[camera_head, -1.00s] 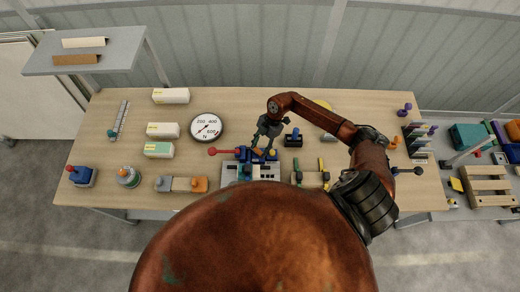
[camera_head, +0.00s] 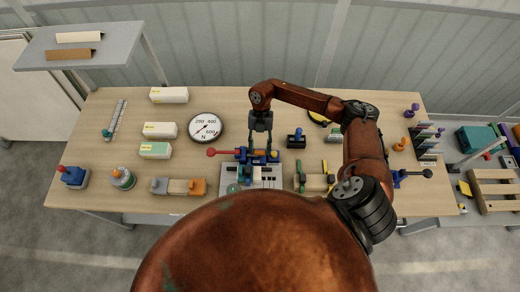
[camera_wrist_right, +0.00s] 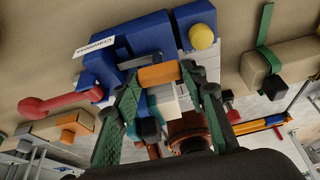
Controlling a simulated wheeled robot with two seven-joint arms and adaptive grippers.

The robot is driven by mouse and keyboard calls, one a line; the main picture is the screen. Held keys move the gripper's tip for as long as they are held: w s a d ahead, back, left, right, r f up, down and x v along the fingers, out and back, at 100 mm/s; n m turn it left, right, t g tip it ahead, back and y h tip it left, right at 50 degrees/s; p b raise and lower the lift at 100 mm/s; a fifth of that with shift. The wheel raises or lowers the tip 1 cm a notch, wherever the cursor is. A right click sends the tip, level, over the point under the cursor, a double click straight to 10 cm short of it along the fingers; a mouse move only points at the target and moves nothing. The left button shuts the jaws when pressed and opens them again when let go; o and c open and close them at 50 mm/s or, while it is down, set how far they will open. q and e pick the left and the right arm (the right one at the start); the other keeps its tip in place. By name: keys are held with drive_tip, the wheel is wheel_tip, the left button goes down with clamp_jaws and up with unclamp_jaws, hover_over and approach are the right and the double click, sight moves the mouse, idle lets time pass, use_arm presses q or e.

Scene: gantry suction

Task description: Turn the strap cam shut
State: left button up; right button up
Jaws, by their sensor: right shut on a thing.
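My right gripper (camera_head: 260,149) points down over the blue fixture (camera_head: 241,154) in the head view. In the right wrist view its green-padded fingers (camera_wrist_right: 162,75) are shut on an orange piece (camera_wrist_right: 158,75), one finger at each end of it. The blue fixture (camera_wrist_right: 150,38) bears a white label, a yellow knob (camera_wrist_right: 202,36) and a red lever (camera_wrist_right: 58,102) that reaches left. I cannot tell if the orange piece is the strap cam. A beige block (camera_head: 316,182) with green straps (camera_wrist_right: 266,27) stands to the right. My left gripper is not in view.
A grey base (camera_head: 268,183) sits under the fixture. A round gauge (camera_head: 206,127) and white boxes (camera_head: 160,130) stand to the left. A small blue-and-black device (camera_head: 297,138) is just right of the gripper.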

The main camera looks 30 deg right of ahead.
drive_tip(key=shift+s+n, duration=0.1)
drive_tip(key=shift+n, duration=0.2)
idle(0.4)
drive_tip(key=o, duration=1.2)
drive_tip(key=shift+c, duration=0.2)
drive_tip(key=v, duration=1.2)
drive_tip(key=shift+a, duration=0.2)
